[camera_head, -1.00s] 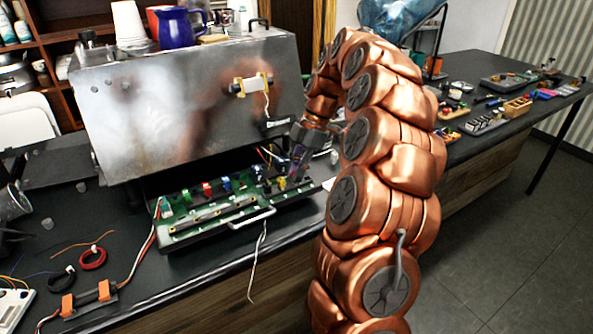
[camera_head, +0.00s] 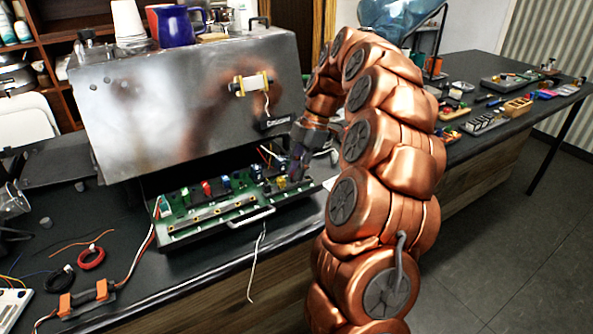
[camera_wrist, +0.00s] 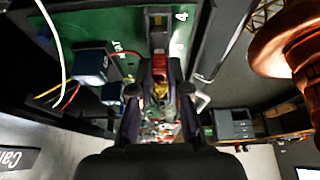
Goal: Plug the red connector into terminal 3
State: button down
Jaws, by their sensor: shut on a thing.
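The green circuit board (camera_head: 215,215) lies in the open tray under the brewer's metal body. My gripper (camera_head: 297,178) is low over the right end of the board. In the wrist view the gripper (camera_wrist: 160,92) is shut, with a small red piece, apparently the red connector (camera_wrist: 159,67), at its fingertips and something yellow just behind it. The fingers partly hide it. A white numeral 4 (camera_wrist: 181,16) is printed on the board ahead, to the right of a slot-like part. I cannot make out a numeral 3 or whether the red piece touches a terminal.
Blue connectors (camera_wrist: 90,63) with wires stand to the left in the wrist view. Green, red (camera_head: 206,188) and blue parts stand along the board. The brewer's body (camera_head: 190,105) overhangs the back. The tray handle (camera_head: 251,218) is in front.

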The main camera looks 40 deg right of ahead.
dwell(0.3)
jog(key=c, duration=1.1)
grip_release()
jog(key=shift+o, duration=0.2)
jog(key=v, duration=0.7)
jog(key=shift+d+r, duration=0.1)
jog(key=shift+r, duration=0.15)
